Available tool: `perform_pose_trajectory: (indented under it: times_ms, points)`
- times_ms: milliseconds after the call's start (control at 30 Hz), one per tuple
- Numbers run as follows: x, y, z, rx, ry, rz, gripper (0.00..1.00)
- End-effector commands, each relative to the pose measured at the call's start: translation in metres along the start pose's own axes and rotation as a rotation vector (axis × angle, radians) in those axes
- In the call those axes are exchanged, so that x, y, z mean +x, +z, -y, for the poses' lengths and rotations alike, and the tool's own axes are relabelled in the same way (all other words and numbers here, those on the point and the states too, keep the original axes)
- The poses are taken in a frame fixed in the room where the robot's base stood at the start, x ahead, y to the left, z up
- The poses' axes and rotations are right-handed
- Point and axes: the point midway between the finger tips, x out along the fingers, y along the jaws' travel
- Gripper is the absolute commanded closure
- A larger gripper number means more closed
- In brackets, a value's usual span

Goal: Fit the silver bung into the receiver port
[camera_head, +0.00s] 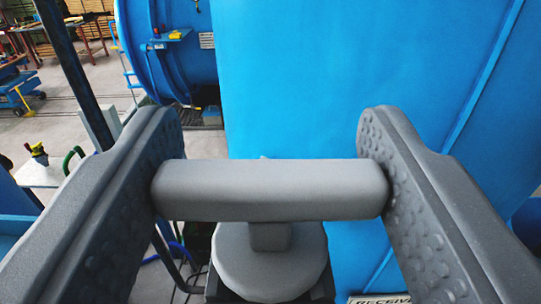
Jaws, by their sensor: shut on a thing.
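The silver bung (270,262) has a thick grey crossbar handle on a short stem above a round disc-shaped body. My gripper (271,188) is shut on the handle, with one studded finger pressed against each end of the bar. The bar lies nearly level across the picture. The receiver port is not clearly seen. A dark edge shows below and beside the disc, and a partly cut-off label reading "RECEIVE" (380,299) is at the bottom, right of the bung. The bung's underside is hidden, so I cannot tell whether it touches or sits in anything.
A large blue panel (340,80) fills the middle and right behind the bung. A blue round vessel (170,55) stands at the upper left. A dark post (75,75), a white table with small items (42,172) and open floor (65,105) are at the left.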

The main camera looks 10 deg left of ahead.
Motion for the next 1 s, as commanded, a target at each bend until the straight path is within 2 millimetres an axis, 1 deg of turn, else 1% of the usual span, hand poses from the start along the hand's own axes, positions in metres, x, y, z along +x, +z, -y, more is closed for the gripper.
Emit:
perform_pose_trajectory:
  times_ms: [233, 267, 300, 333, 633, 767, 867, 1000]
  points:
    - [0.000, 0.006, 0.000, 0.000, 0.000, 0.000, 0.70]
    - [0.000, 0.006, 0.000, 0.000, 0.000, 0.000, 0.40]
    - [0.000, 0.005, 0.000, 0.000, 0.000, 0.000, 0.29]
    - [0.000, 0.005, 0.000, 0.000, 0.000, 0.000, 0.21]
    - [-0.001, 0.005, 0.000, 0.000, 0.000, 0.000, 0.20]
    - [-0.004, 0.006, 0.000, 0.000, 0.000, 0.001, 0.20]
    - [-0.012, 0.006, 0.001, -0.001, 0.000, 0.001, 0.20]
    - [-0.028, 0.004, 0.000, -0.001, 0.000, -0.004, 0.20]
